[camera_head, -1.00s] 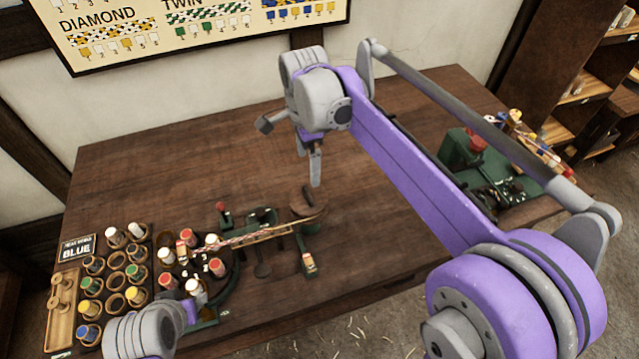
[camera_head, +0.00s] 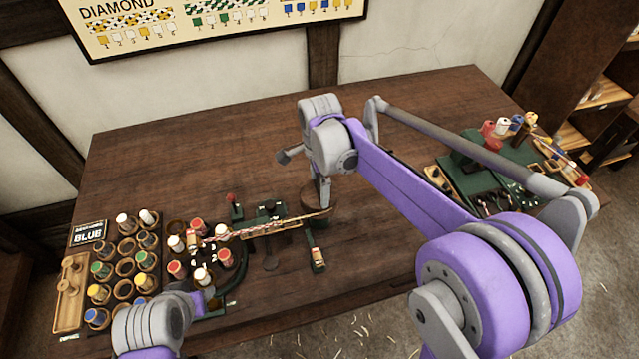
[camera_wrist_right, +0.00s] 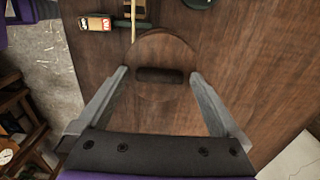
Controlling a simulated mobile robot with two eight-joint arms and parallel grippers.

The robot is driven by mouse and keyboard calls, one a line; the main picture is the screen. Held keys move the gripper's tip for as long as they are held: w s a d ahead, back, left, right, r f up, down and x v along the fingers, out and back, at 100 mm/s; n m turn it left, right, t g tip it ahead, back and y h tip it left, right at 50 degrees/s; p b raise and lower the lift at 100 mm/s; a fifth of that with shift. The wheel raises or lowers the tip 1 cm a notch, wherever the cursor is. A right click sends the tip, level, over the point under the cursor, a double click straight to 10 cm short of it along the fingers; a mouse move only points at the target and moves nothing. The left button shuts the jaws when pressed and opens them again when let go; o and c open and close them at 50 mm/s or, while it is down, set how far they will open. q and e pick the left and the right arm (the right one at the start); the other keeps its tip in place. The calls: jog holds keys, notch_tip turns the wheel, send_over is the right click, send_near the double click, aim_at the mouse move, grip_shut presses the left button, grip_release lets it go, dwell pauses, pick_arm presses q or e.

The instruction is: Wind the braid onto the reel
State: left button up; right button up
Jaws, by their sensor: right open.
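The reel (camera_head: 313,200) is a brown wooden disc on the braiding stand, partly hidden behind my right gripper. In the right wrist view the reel (camera_wrist_right: 178,48) shows from above, with a dark bar-shaped grip (camera_wrist_right: 160,75) across it. My right gripper (camera_head: 325,195) is over the reel; its open jaws (camera_wrist_right: 159,73) stand on either side of the grip, apart from it. The red-and-white braid (camera_head: 262,229) stretches from the bobbin ring towards the reel along a pale wooden strip. My left arm's wrist (camera_head: 150,325) is at the bottom left; its jaws cannot be made out.
Several bobbins stand on the dark ring (camera_head: 238,292) and in the holders at left, by a sign reading BLUE (camera_head: 88,234). A small label-marked block (camera_head: 317,259) lies near the reel. The table's (camera_head: 200,165) back middle is clear.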

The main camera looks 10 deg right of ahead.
jog(key=c, duration=1.2)
jog(key=shift+c, duration=0.2)
jog(key=shift+n, duration=0.4)
